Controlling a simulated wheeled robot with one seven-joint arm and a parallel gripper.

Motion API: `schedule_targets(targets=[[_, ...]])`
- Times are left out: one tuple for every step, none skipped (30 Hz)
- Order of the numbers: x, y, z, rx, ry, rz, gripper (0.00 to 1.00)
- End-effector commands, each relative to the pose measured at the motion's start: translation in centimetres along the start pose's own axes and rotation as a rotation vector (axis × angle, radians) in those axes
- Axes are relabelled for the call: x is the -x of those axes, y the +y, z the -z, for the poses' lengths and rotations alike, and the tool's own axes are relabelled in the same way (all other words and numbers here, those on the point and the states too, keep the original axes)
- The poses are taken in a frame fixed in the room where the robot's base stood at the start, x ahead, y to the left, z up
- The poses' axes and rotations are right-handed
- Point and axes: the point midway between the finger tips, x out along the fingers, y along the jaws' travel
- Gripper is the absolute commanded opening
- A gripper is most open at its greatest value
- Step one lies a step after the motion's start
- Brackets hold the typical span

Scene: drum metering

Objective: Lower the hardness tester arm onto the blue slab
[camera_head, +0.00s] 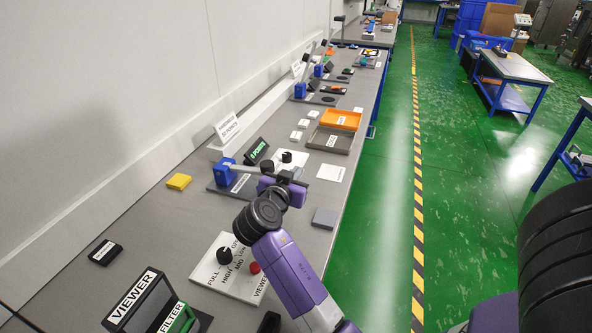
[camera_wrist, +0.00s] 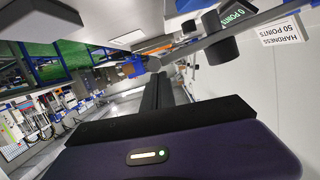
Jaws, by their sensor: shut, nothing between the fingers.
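The hardness tester has a blue post (camera_head: 226,172) and a light grey arm (camera_head: 246,169) that runs nearly level to the right. Its dark display (camera_head: 257,151) reads 0 POINTS; the display also shows in the wrist view (camera_wrist: 237,14). In the wrist view the tester arm (camera_wrist: 276,17) crosses the top, with a black cylinder (camera_wrist: 222,50) on it. My gripper (camera_wrist: 156,80) is shut and empty, its fingertips close to the arm's end; I cannot tell whether they touch. I cannot make out the blue slab; my wrist covers the area around the tester arm's end.
A yellow block (camera_head: 179,182) lies left of the tester and a grey block (camera_head: 325,217) to its right. A white panel with a black knob (camera_head: 224,256) and the viewer stand (camera_head: 140,305) are nearer. Orange (camera_head: 340,120) and grey (camera_head: 331,141) trays stand farther along the bench.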

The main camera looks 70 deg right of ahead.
Motion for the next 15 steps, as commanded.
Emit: schedule_targets(targets=[[0.0,0.0,0.0,0.0,0.0,0.0,0.0],[0.0,0.0,0.0,0.0,0.0,0.0,0.0],[0.0,0.0,0.0,0.0,0.0,0.0,0.0],[0.0,0.0,0.0,0.0,0.0,0.0,0.0],[0.0,0.0,0.0,0.0,0.0,0.0,0.0],[0.0,0.0,0.0,-0.001,0.0,0.0,0.0],[0.0,0.0,-0.1,-0.002,0.0,0.001,0.0],[0.0,0.0,-0.1,-0.003,0.0,0.001,0.0],[-0.1,0.1,-0.3,-0.007,0.0,0.002,0.0],[-0.1,0.1,-0.5,-0.011,0.0,0.003,0.0],[-0.1,0.1,-0.7,-0.016,0.0,0.004,0.0],[-0.2,0.2,-0.9,-0.024,0.0,0.006,0.0],[-0.3,0.2,-1.2,-0.031,0.0,0.007,0.0],[-0.4,0.3,-1.4,-0.038,0.0,0.009,0.0],[-0.5,0.4,-1.8,-0.049,0.0,0.012,0.0]])
